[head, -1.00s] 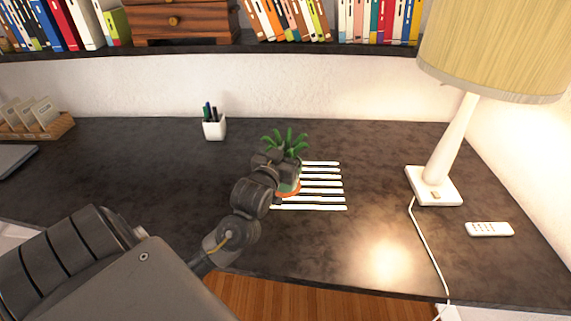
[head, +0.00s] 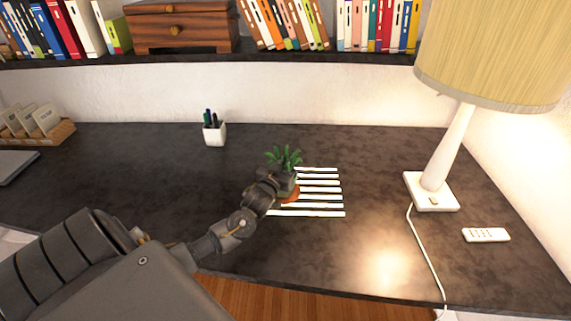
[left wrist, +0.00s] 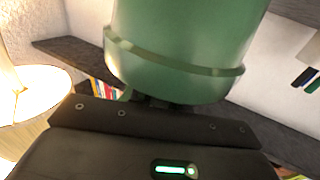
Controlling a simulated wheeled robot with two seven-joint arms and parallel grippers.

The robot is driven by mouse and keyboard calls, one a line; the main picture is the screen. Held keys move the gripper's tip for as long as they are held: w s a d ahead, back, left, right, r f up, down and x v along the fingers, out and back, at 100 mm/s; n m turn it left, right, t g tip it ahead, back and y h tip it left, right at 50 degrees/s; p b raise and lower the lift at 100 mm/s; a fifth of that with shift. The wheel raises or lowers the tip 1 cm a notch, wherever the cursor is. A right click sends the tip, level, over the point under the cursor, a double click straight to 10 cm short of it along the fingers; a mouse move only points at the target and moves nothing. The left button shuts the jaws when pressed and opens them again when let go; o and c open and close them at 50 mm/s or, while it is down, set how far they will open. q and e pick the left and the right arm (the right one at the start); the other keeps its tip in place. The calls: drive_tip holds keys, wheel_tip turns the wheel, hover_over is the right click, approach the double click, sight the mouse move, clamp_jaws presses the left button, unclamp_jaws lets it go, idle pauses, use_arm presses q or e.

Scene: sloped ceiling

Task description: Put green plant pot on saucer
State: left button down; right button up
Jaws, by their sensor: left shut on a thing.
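The green plant pot (left wrist: 180,45) fills the upper middle of the left wrist view, close to the camera. In the head view its leafy plant (head: 284,157) shows above my left gripper (head: 279,182), which hides most of the pot. My left gripper is shut on the pot, which looks upright. The orange-brown saucer (head: 291,197) lies on the striped mat, just below the gripper and partly covered by it. I cannot tell whether the pot touches the saucer. My right gripper is not in view.
The white striped mat (head: 320,190) lies on the dark desk (head: 120,180). A white pen cup (head: 215,133) stands behind to the left. A lamp (head: 432,192), its cord and a remote (head: 486,235) are at right. A bookshelf (head: 350,58) runs above the desk.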

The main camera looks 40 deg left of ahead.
use_arm(q)
drive_tip(key=shift+a+f, duration=0.1)
drive_tip(key=shift+f, duration=0.3)
drive_tip(key=shift+f, duration=0.15)
drive_tip(key=c, duration=1.3)
unclamp_jaws()
drive_tip(key=shift+r, duration=0.2)
drive_tip(key=b+v, duration=0.1)
drive_tip(key=v, duration=1.1)
drive_tip(key=shift+b, duration=0.4)
